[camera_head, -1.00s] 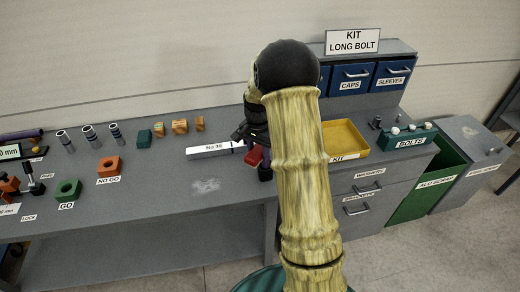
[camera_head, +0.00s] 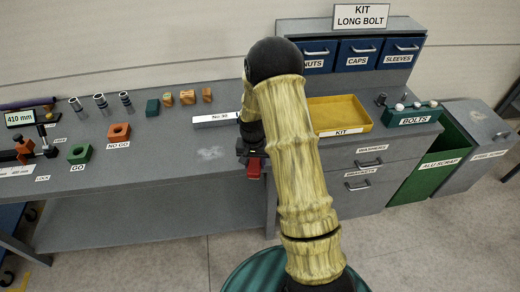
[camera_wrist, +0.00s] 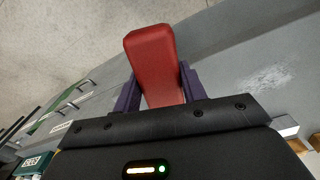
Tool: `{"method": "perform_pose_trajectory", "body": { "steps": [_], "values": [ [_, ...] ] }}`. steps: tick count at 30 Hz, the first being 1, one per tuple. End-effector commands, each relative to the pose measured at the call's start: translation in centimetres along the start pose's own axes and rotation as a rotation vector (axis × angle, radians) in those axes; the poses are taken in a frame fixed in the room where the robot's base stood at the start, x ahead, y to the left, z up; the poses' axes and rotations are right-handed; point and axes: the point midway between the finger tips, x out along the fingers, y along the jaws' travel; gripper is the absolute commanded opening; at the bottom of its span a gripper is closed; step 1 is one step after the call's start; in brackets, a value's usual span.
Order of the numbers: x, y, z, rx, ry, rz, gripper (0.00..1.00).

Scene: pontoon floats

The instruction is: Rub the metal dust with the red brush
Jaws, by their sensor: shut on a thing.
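The red brush (camera_wrist: 153,62) is held between the two purple fingers of my gripper (camera_wrist: 160,90) in the wrist view. Its bristles do not show there. In the head view the red brush (camera_head: 254,168) shows just below my gripper (camera_head: 252,158), near the bench's front edge, partly hidden by my arm. A pale greyish smudge, which looks like the metal dust (camera_head: 210,153), lies on the grey bench top to the left of my gripper. The dust (camera_wrist: 267,79) also shows in the wrist view, to the right of the brush and apart from it.
The No 36 block (camera_head: 214,119) lies behind the dust. An orange NO GO block (camera_head: 118,132) and a green GO block (camera_head: 79,154) stand to the left. The yellow KIT tray (camera_head: 338,113) and green BOLTS rack (camera_head: 413,114) are on the right. The bench around the dust is clear.

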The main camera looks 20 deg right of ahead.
Motion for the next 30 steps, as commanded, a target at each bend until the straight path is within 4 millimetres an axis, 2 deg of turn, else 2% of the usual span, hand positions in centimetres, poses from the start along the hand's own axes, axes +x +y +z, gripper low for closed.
{"method": "perform_pose_trajectory", "body": {
  "steps": [1,6,10,14,30],
  "values": [
    [1.5,-0.5,0.9,-0.055,-0.007,0.001,0.23],
    [6.1,-2.2,4.1,-0.29,-0.009,-0.01,0.23],
    [8.2,-3.0,5.9,-0.415,-0.007,-0.022,0.23],
    [8.7,-3.2,6.4,-0.457,-0.004,-0.028,0.23],
    [8.6,-3.6,6.5,-0.461,-0.004,-0.028,0.23]
  ]
}}
